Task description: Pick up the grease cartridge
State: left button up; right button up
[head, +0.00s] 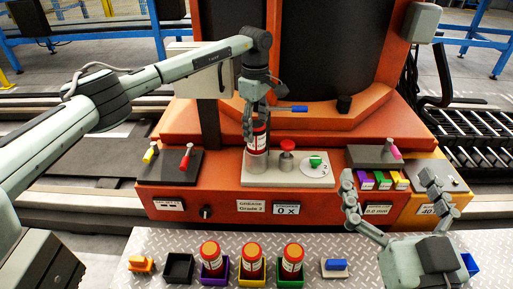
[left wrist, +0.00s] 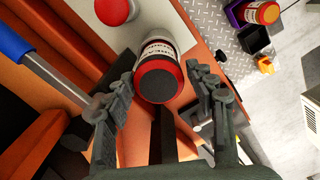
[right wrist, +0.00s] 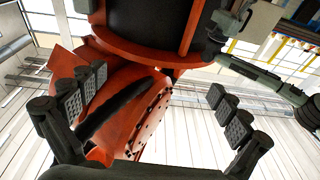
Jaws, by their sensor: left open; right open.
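A red and black grease cartridge (head: 260,137) with a white label stands upright in a metal cup (head: 257,165) on the machine's pale panel. My left gripper (head: 256,117) is over its top. In the left wrist view the cartridge (left wrist: 158,66) lies between the two fingers of my open left gripper (left wrist: 160,85), with a gap visible at the right finger; contact at the left finger is unclear. Three similar cartridges stand in the purple bin (head: 204,271), yellow bin (head: 244,281) and green bin (head: 283,283). My right gripper (head: 388,180) is open and empty at the right.
A red button (head: 287,143) and a green-handled dial (head: 317,170) sit beside the cup. A blue-handled lever (head: 292,109) is close behind my left gripper. Levers with yellow and red handles (head: 186,160) stand at the left. An empty black bin (head: 178,268) is on the metal shelf.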

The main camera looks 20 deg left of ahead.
aim_at(257, 139)
pick_arm(q)
notch_tip(257, 139, down, 4)
jog(key=shift+d+f, duration=0.15)
jog(key=shift+f, duration=0.1)
pick_arm(e)
jog(key=shift+s+a+r+t+y, duration=0.2)
jog(key=shift+r+t, duration=0.1)
jog(key=shift+r, duration=0.25)
jog(key=shift+s+a+r+t+y, duration=0.1)
jog(key=shift+s+r+t+y, duration=0.15)
jog(key=shift+r, duration=0.25)
pick_arm(q)
jog(key=shift+c, duration=0.3)
pick_arm(e)
jog(key=shift+w, duration=0.1)
pick_arm(q)
jog(key=c, duration=0.9)
jog(key=shift+r+p, duration=0.3)
jog(key=shift+r, duration=4.75)
pick_arm(e)
jog(key=shift+w+d+f+g+h, duration=0.2)
jog(key=shift+d+f+g+h, duration=0.15)
jog(key=shift+f, duration=0.4)
jog(key=shift+w+d+f+g+h, duration=0.1)
jog(key=shift+w+f+g+h, duration=0.25)
jog(key=shift+f, duration=0.4)
jog(key=shift+w+d+f+g+h, duration=0.2)
jog(key=shift+f+g, duration=0.25)
jog(key=shift+f, duration=0.3)
jog(key=shift+s, duration=0.1)
